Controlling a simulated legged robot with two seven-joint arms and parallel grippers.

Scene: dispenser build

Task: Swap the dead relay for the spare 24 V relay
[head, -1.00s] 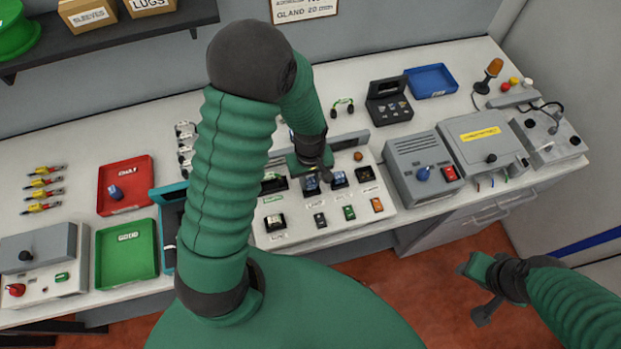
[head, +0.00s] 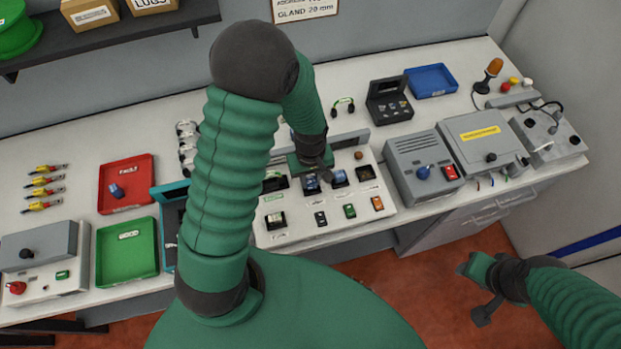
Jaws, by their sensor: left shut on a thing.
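My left gripper (head: 323,178) is over the back row of the white relay panel (head: 290,238). It is shut on a blue relay (head: 312,185), which is at a socket in that row; the jaws partly hide it, and I cannot tell if it is fully seated. Another blue relay (head: 339,177) sits just right of it. A blue relay (head: 116,191) lies in the red fault tray (head: 137,168). The green tray (head: 112,263) holds only a label. My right gripper (head: 474,292) hangs open and empty over the floor, off the bench's front edge.
A grey box with a blue knob and red switch (head: 450,172) and a grey box with a yellow label (head: 478,133) stand right of the panel. A blue tray (head: 431,82) and an open black case (head: 389,103) are behind. My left arm hides the bench middle.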

